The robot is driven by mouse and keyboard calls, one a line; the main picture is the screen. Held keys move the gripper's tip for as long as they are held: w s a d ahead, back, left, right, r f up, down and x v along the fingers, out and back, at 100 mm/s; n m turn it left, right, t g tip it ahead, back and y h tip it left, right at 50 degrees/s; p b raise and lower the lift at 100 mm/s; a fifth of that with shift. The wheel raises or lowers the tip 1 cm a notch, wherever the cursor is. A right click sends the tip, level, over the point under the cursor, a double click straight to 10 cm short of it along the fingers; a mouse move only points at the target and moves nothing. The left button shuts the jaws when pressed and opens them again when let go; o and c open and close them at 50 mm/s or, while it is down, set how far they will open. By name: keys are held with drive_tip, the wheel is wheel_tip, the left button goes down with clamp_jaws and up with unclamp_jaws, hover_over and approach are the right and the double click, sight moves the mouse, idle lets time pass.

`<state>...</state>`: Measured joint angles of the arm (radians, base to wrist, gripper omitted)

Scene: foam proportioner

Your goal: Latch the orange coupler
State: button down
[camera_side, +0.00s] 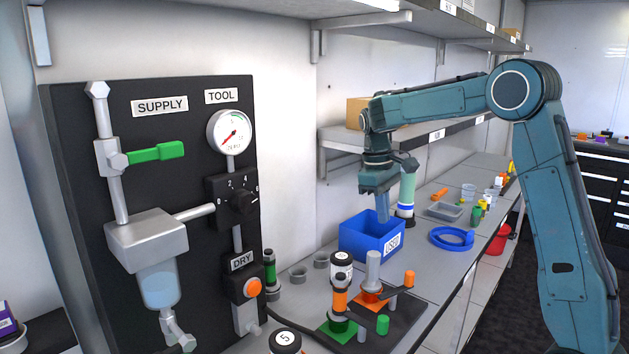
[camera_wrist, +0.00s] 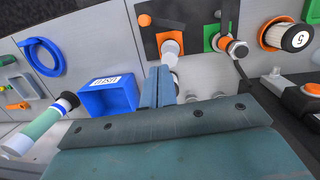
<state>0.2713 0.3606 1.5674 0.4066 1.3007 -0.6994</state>
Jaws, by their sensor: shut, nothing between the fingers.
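The orange coupler (camera_side: 371,299) is an orange base with an upright grey cylinder on it, on a dark mat at the bench front. In the wrist view the orange base (camera_wrist: 164,39) and knob (camera_wrist: 145,20) lie beyond the fingers, and the grey cylinder points toward the camera. I cannot tell whether it is latched. My gripper (camera_side: 383,218) is shut and empty, pointing down above the blue bin, behind the coupler and apart from it. Its fingers also show in the wrist view (camera_wrist: 158,85).
A green-based coupler (camera_side: 338,331) with an orange-banded, black-capped part stands left of the orange one. The blue bin (camera_side: 358,243) is under my gripper, with a blue hose coil (camera_side: 451,238) to its right. The supply panel (camera_side: 75,200) stands left; shelves hang above.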

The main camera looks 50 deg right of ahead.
drive_tip(key=w+d+f+g, duration=0.1)
drive_tip(key=w+d+f, duration=0.2)
drive_tip(key=f, duration=0.2)
drive_tip(key=shift+d+y, duration=0.3)
drive_tip(key=shift+d, duration=0.1)
drive_tip(key=shift+f, duration=0.2)
drive_tip(key=x, duration=0.6)
drive_tip(key=s+x, duration=0.1)
drive_tip(key=x, duration=0.3)
drive_tip(key=shift+s+r, duration=0.1)
drive_tip(key=shift+r, duration=0.05)
drive_tip(key=shift+s, duration=1.5)
